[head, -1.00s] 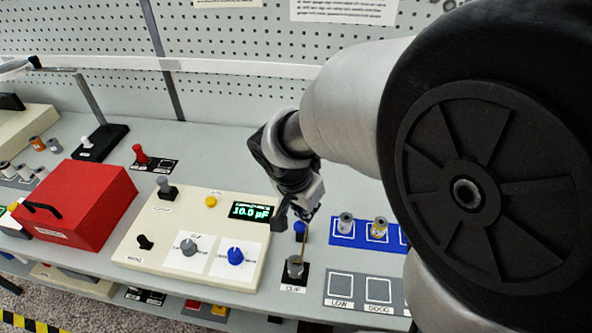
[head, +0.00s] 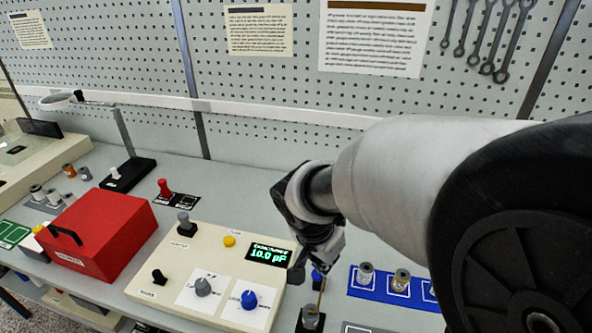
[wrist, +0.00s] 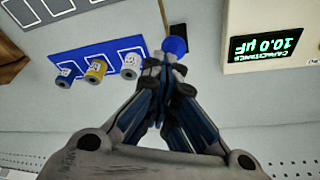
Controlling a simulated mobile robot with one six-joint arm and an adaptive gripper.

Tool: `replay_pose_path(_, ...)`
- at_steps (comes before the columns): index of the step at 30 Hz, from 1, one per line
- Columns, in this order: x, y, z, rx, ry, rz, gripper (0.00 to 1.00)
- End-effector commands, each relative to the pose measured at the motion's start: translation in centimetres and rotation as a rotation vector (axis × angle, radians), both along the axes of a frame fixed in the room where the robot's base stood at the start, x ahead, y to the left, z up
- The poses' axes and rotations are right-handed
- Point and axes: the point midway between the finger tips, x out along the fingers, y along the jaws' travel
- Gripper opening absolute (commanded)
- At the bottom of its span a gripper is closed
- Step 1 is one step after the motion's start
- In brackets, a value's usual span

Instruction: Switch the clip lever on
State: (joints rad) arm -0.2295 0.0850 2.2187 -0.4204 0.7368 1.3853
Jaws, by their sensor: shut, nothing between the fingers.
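A blue round knob (head: 317,275) on a dark base stands on the bench, right of the beige meter box. In front of it are a thin brass-coloured rod (head: 321,292) and a grey knob (head: 310,317) on a black plate. The small label there is cut off now, so I cannot tell which part is the clip lever. My gripper (head: 298,274) is just left of the blue knob in the head view. In the wrist view the shut, empty fingertips (wrist: 165,62) are right at the blue knob (wrist: 175,46); contact is unclear.
The beige meter box (head: 160,243) reads 10.0 µF. A blue tray (head: 358,290) with several small cylinders lies close to the right. A red box (head: 100,235) stands left. A pegboard (head: 270,75) closes the back.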

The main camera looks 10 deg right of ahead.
Motion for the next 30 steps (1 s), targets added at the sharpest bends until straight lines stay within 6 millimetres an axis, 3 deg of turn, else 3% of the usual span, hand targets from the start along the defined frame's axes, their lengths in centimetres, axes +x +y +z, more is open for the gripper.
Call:
replay_pose_path(2, -0.6, -0.4, -0.3, -0.003, 0.029, -0.005, 0.00)
replay_pose_path(8, 1.6, -1.9, 2.8, 0.000, 0.007, -0.001, 0.00)
replay_pose_path(18, -4.1, 2.0, 6.3, 0.000, 0.000, 0.009, 0.00)
replay_pose_path(30, -5.8, 3.0, 7.2, 0.001, -0.001, 0.003, 0.00)
